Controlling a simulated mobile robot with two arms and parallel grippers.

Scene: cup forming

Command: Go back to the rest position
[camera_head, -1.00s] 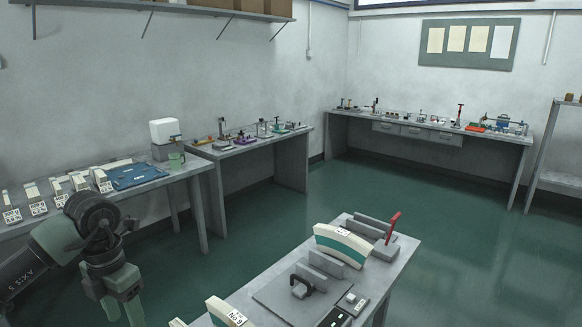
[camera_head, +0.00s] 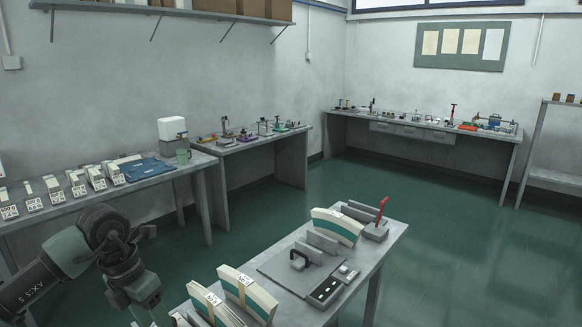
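My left arm comes in at the lower left, bent downward. The end of my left gripper (camera_head: 145,315) is at the bottom edge, mostly cut off, so I cannot see whether its fingers are open or shut. It is left of the near bench (camera_head: 374,262) and apart from the wall bench. My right gripper is not in view.
The near bench carries cream-and-green blocks (camera_head: 247,292), a flat plate and a red-handled fixture (camera_head: 379,221). Open green floor lies between the benches.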

